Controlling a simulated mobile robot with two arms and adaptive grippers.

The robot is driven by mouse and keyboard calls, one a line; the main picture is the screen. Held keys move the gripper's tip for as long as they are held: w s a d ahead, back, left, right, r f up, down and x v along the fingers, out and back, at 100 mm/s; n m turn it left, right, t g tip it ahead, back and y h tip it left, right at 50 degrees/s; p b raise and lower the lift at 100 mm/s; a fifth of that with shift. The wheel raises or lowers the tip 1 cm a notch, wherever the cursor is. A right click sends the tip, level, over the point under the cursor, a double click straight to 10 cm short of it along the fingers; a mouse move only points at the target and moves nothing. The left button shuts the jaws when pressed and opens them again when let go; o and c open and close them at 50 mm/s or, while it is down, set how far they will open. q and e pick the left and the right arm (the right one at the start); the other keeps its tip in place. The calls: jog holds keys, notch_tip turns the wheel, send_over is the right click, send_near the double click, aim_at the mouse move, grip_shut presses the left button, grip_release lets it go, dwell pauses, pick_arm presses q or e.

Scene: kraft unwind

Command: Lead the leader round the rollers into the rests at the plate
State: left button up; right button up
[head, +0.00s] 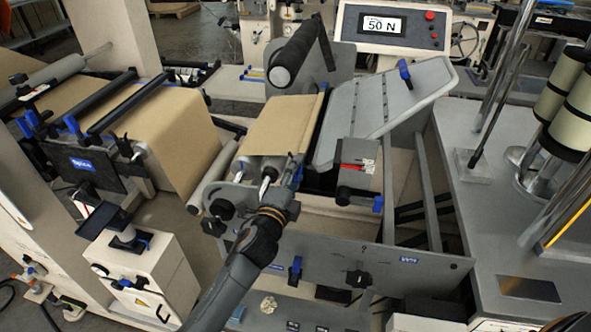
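The brown kraft leader (284,121) lies as a flat sheet over the middle rollers. Its near edge meets pale metal rollers (247,166). The slanted grey plate (372,112) stands to its right, with a blue clip (405,74) near its top edge. My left gripper (280,178) is at the near ends of the rollers, below the sheet's near edge. Its fingers overlap the roller ends, so I cannot tell whether it is open or holds the paper. I cannot make out the rests clearly. My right gripper is not in view.
A wide brown web (165,125) hangs at the left. A black roller (295,57) juts out above the leader. A panel reading 50 N (385,25) stands behind. A grey cabinet (490,215) with posts and cream rolls fills the right. A grey side plate (340,268) lies in front.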

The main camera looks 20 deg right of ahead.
pick_arm(q)
jog(key=shift+r, duration=0.4)
jog(key=shift+s+a, duration=0.1)
jog(key=v, duration=1.2)
jog(key=shift+f, duration=0.15)
